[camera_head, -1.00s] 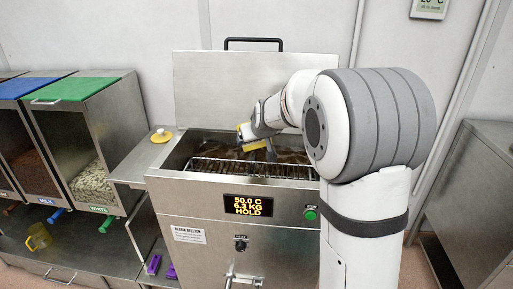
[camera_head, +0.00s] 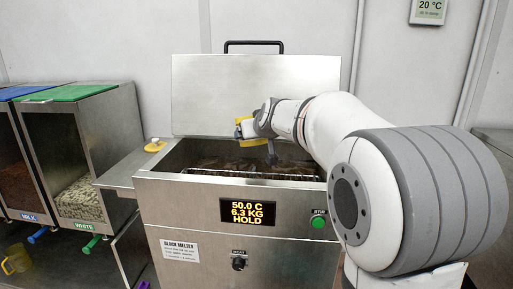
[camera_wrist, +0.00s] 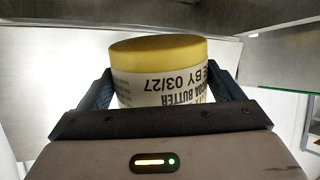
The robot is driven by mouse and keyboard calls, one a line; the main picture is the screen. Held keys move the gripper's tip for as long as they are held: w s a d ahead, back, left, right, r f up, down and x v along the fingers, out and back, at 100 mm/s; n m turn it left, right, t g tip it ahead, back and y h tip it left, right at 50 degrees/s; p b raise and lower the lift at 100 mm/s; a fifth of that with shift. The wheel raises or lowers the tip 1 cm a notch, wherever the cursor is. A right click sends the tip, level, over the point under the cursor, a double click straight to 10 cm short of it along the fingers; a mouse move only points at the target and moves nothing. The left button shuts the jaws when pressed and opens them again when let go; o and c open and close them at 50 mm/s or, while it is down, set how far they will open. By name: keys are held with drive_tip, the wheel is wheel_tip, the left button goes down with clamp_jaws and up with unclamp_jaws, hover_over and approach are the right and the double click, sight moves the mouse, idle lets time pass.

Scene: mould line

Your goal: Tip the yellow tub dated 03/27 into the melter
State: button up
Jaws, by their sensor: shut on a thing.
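The tub (camera_wrist: 160,85) is white-labelled with a yellow end. Its label reads "cocoa butter" and "by 03/27", upside down in the wrist view. My gripper (camera_wrist: 155,100) is shut on it, with a dark finger on each side. In the head view the tub (camera_head: 247,129) is small, over the opening of the melter (camera_head: 163,205), and my gripper (camera_head: 264,122) reaches in from the right. The melter is a steel box with its lid (camera_head: 255,90) raised. Its display (camera_head: 247,213) reads 50.0 C, 6.3 KG, HOLD. The tub's contents cannot be seen.
A wire rack (camera_head: 225,174) lies along the front of the melter opening. A small yellow round thing (camera_head: 155,145) sits on the left side shelf. Steel bins with a green lid (camera_head: 72,93) and a blue lid (camera_head: 20,91) stand at left. A yellow jug (camera_head: 16,262) is below them.

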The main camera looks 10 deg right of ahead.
drive_tip(key=shift+f+t+b, duration=0.25)
drive_tip(key=shift+t+b, duration=0.05)
drive_tip(key=shift+b, duration=0.9)
drive_tip(key=b, duration=0.3)
drive_tip(key=shift+w+r+t+b, duration=0.15)
drive_tip(key=shift+t+b, duration=0.25)
drive_tip(key=b, duration=0.3)
drive_tip(key=t+b, duration=0.1)
drive_tip(key=b, duration=0.3)
drive_tip(key=shift+w+a+r+m+t+y, duration=0.1)
drive_tip(key=shift+w+r+m+t+y, duration=0.15)
drive_tip(key=shift+r+m+t+y, duration=0.05)
drive_tip(key=b, duration=0.2)
drive_tip(key=shift+r+t+b, duration=0.3)
drive_tip(key=shift+t+b, duration=0.05)
drive_tip(key=shift+t, duration=0.05)
drive_tip(key=shift+r, duration=0.1)
drive_tip(key=shift+w+r, duration=0.1)
drive_tip(key=shift+r, duration=0.1)
